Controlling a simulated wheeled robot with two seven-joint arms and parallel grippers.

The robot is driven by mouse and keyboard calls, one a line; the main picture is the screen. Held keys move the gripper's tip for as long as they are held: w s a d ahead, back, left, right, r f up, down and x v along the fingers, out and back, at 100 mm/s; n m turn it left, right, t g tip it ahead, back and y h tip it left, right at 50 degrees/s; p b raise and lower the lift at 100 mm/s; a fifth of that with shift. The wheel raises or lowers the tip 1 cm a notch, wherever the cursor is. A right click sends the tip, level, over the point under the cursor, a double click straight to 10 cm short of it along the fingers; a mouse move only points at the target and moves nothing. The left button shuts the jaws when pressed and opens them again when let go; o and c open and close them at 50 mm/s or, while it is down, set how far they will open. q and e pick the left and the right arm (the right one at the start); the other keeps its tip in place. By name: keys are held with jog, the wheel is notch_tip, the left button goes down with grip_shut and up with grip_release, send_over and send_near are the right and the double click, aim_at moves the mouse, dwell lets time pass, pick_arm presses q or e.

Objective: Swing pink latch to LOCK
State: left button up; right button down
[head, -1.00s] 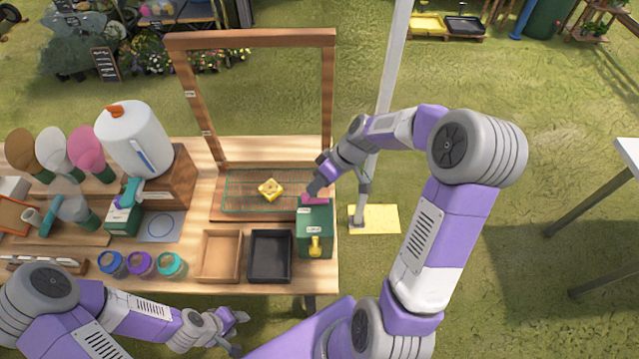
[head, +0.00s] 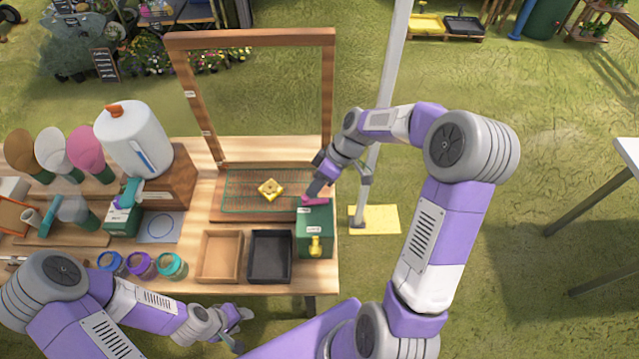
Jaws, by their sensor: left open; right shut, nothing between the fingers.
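The pink latch (head: 316,201) lies on top of the green box (head: 315,243) at the right end of the table. A small white label is on the box's top and a yellow piece is on its front. My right gripper (head: 309,197) is shut and empty, with its tip down at the left end of the latch. It looks to be touching the latch, but its fingers partly hide that end. The latch's exact angle and any LOCK mark are too small to read. My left gripper (head: 240,328) is open and empty, below the table's front edge.
A brown tray (head: 203,257) and a black tray (head: 253,268) stand left of the green box. Behind them a yellow flower-shaped piece (head: 270,189) lies on a green mesh under a wooden frame (head: 327,90). A white pole (head: 391,80) rises close behind my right arm.

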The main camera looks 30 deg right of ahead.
jog(key=shift+s+a+n+g, duration=0.2)
jog(key=shift+n+g, duration=0.35)
jog(key=shift+n, duration=0.5)
jog(key=shift+s+a+n+g, duration=0.2)
jog(key=shift+n+g, duration=0.35)
jog(key=shift+n, duration=0.5)
jog(key=shift+s+n+g, duration=0.15)
jog(key=shift+n+g, duration=0.25)
jog(key=shift+n, duration=0.1)
jog(key=shift+s+a+n+g+h+p, duration=0.15)
jog(key=shift+n+g+h+p, duration=0.1)
jog(key=shift+n, duration=0.3)
jog(key=shift+s+d+n+g+h+p, duration=0.15)
jog(key=shift+n+g+h, duration=0.15)
jog(key=shift+n, duration=0.3)
jog(key=shift+s+a+n+g+h+p, duration=0.15)
jog(key=shift+n+g+h+p, duration=0.1)
jog(key=shift+n, duration=0.3)
jog(key=shift+w+d, duration=0.1)
jog(key=shift+d, duration=0.1)
jog(key=shift+w+d, duration=0.3)
jog(key=shift+d, duration=0.35)
